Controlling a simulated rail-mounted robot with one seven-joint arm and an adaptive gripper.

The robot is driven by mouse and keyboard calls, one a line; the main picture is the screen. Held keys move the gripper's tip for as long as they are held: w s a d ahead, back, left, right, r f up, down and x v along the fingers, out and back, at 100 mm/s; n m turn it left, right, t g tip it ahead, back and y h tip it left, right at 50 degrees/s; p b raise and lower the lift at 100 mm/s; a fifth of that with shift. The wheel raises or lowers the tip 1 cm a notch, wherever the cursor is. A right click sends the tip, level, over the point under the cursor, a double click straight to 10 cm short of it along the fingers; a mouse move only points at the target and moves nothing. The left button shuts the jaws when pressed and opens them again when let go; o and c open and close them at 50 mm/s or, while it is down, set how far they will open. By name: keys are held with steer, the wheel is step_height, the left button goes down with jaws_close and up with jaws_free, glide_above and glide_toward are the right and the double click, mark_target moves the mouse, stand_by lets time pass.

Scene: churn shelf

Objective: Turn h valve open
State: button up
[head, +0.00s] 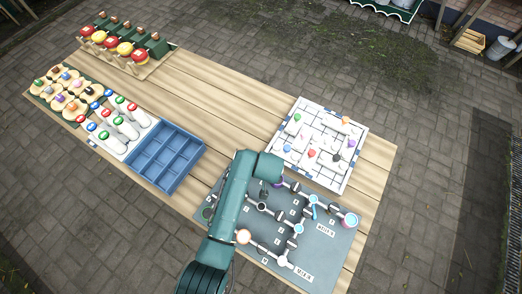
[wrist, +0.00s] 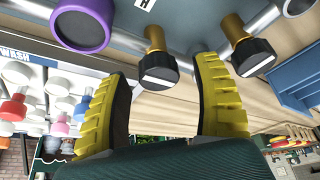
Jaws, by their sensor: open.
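In the wrist view, a black round knob (wrist: 158,70) with a white bar on its face stands on a brass stem from a silver pipe. A label "H", partly cut off (wrist: 145,4), is beside its stem. My gripper (wrist: 163,76) is open, its yellow-padded fingers on either side of this knob in the picture. Nothing is held; I cannot tell whether the knob lies between the pads or beyond them. A similar black knob (wrist: 252,58) is right of the right finger. In the head view, my gripper (head: 264,192) is over the grey pipe panel (head: 222,220), its fingers hard to make out.
A purple-rimmed round fitting (wrist: 83,24) is left of the knob. Other pipes and fittings fill the panel. The white grid board (head: 320,145) lies behind it, the blue compartment tray (head: 166,156) to the left. Bare tabletop (head: 215,105) lies behind the tray.

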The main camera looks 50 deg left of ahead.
steer(key=v, duration=1.1)
steer(key=shift+d+r, duration=0.2)
steer(key=shift+r, duration=0.05)
